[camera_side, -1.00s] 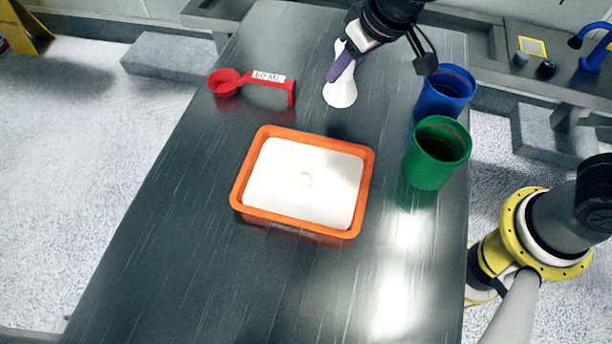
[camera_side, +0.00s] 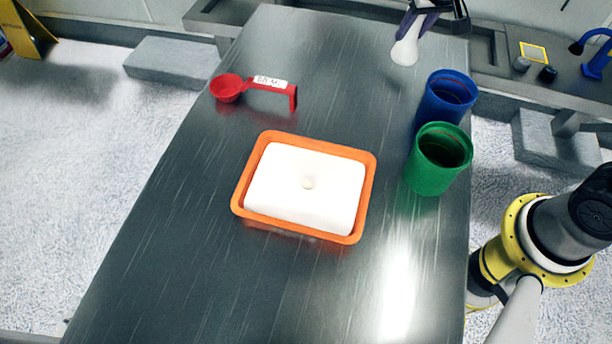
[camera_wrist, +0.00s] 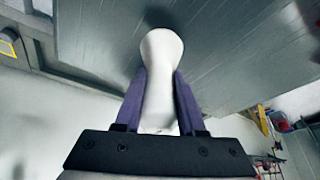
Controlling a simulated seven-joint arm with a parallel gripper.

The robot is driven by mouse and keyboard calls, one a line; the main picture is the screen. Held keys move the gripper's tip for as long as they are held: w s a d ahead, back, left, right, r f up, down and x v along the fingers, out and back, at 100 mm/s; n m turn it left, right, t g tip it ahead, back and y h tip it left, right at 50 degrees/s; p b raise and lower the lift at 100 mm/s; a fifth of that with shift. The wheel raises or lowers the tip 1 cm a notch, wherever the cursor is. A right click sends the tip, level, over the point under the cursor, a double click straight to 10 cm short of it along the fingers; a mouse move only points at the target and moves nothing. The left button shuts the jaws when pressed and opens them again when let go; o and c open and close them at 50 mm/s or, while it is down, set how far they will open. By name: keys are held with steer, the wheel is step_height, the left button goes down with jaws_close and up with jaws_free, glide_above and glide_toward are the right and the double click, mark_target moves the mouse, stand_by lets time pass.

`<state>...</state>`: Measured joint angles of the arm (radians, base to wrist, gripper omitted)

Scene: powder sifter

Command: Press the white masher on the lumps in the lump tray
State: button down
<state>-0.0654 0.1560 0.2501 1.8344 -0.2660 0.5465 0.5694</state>
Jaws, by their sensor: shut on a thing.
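The white masher (camera_side: 405,48) is in my gripper (camera_side: 412,20), at the top right of the side view near the table's far end. It hangs roughly upright with its wide end down and seems clear of the table. In the wrist view the two purple fingers of my gripper (camera_wrist: 158,90) are shut on either side of the masher (camera_wrist: 160,60). The orange lump tray (camera_side: 247,180) lies mid-table, well apart from the masher.
A blue cup (camera_side: 446,98) and a green cup (camera_side: 436,160) stand right of the tray, between it and the table's right edge. A red measuring scoop (camera_side: 232,88) with a labelled handle lies at the back left. The table (camera_side: 200,280) is clear around the tray's front.

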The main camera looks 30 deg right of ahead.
stand_by(0.5)
steer(key=shift+s+a+n+y, duration=0.1)
steer(key=shift+a+n+y, duration=0.15)
steer(key=shift+n, duration=0.35)
steer(key=shift+s+a+n+y, duration=0.1)
steer(key=shift+n+y, duration=0.15)
steer(key=shift+n, duration=0.35)
steer(key=s+a+r+n+g+y, duration=0.1)
steer(key=s+a+n+y, duration=0.15)
steer(key=a+n, duration=0.45)
steer(key=s+a+r+n+y, duration=0.1)
steer(key=s+a+n, duration=0.15)
steer(key=a, duration=0.85)
steer(key=n+g+y, duration=0.1)
steer(key=n+g, duration=0.1)
steer(key=n, duration=0.3)
glide_above(310, 191)
steer(key=shift+f, duration=2.2)
steer(key=shift+f, duration=0.7)
step_height(310, 191, up, 8)
steer(key=shift+f, duration=0.2)
